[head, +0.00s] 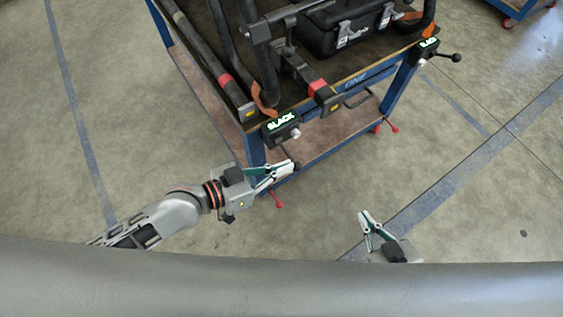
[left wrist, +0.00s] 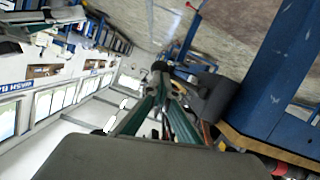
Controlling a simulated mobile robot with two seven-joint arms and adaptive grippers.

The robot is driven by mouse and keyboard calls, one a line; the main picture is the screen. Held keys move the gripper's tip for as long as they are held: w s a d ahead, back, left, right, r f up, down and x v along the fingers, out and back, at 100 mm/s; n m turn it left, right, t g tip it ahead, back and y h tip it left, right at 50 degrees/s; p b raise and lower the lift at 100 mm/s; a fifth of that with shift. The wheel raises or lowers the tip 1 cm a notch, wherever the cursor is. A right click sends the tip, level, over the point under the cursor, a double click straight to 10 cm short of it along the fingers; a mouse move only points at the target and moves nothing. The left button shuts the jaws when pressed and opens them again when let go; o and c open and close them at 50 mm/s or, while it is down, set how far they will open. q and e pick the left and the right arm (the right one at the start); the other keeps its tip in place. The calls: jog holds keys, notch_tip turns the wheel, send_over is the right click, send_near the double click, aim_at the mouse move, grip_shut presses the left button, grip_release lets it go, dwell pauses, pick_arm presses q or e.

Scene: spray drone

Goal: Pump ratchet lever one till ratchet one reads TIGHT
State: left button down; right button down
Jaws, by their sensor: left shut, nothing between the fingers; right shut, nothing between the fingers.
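The nearer ratchet (head: 281,128) sits at the cart's front left corner, and its lit display reads SLACK. Its short lever points down towards me and ends in a dark knob (head: 297,166). My left gripper (head: 290,167) is shut with its fingertips at this knob, with nothing between them. In the left wrist view the knob (left wrist: 160,67) shows just beyond the fingertips; I cannot tell whether they touch. A second ratchet (head: 429,44) is at the right corner, its display partly legible, its black-knobbed lever (head: 456,58) pointing right. My right gripper (head: 364,215) is shut and empty, over the floor.
The blue cart (head: 392,88) carries dark tubes, a black case (head: 345,27) and a red-marked clamp (head: 322,92). Its lower shelf (head: 315,146) juts out below the nearer ratchet. Red caster pedals (head: 278,200) stick out at the floor. Open floor lies left and right.

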pick_arm(q)
jog(key=shift+f, duration=0.35)
pick_arm(e)
jog(key=shift+r, duration=0.15)
dwell(0.3)
